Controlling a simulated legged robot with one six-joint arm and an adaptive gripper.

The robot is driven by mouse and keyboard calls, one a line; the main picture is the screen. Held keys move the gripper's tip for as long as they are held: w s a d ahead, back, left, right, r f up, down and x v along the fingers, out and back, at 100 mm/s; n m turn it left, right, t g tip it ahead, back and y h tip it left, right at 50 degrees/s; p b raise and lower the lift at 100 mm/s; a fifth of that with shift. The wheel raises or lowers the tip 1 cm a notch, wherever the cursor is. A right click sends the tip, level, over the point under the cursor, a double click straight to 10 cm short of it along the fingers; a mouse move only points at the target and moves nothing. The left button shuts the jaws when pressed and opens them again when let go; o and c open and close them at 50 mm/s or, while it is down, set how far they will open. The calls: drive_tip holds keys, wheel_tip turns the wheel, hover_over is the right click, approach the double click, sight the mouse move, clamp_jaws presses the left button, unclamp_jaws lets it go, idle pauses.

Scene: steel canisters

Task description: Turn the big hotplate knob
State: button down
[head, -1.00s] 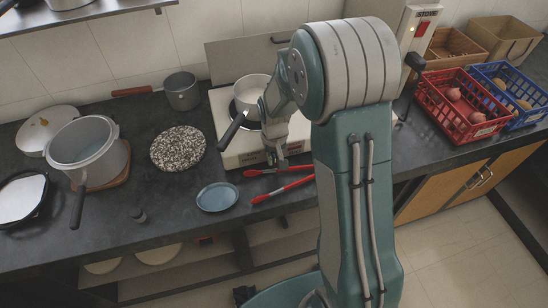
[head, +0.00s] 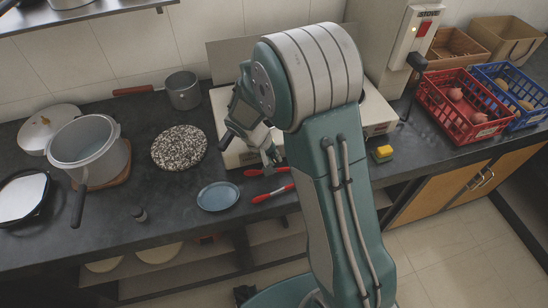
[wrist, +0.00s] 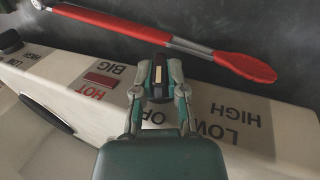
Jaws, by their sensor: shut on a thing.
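The hotplate (head: 232,156) is a pale box on the dark counter, mostly hidden by my arm in the head view. In the wrist view its front panel (wrist: 70,62) carries labels reading BIG, HOT, OFF, LOW and HIGH, upside down. The big knob (wrist: 158,72) is dark with a pale stripe, beside the BIG label. My gripper (wrist: 159,90) is shut on this knob, one finger on each side. In the head view my gripper (head: 271,158) is at the hotplate's front edge; the knob itself is too small to tell there.
Red tongs (head: 262,194) lie on the counter just in front of the hotplate; they show close by in the wrist view (wrist: 130,29). A second dark knob (wrist: 10,41) is at the left. A dark handle (wrist: 44,112) lies over the hotplate. A blue plate (head: 218,196) is nearby.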

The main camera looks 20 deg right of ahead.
drive_tip(key=c, duration=0.7)
unclamp_jaws()
drive_tip(key=shift+a, duration=0.1)
drive_tip(key=v, duration=1.2)
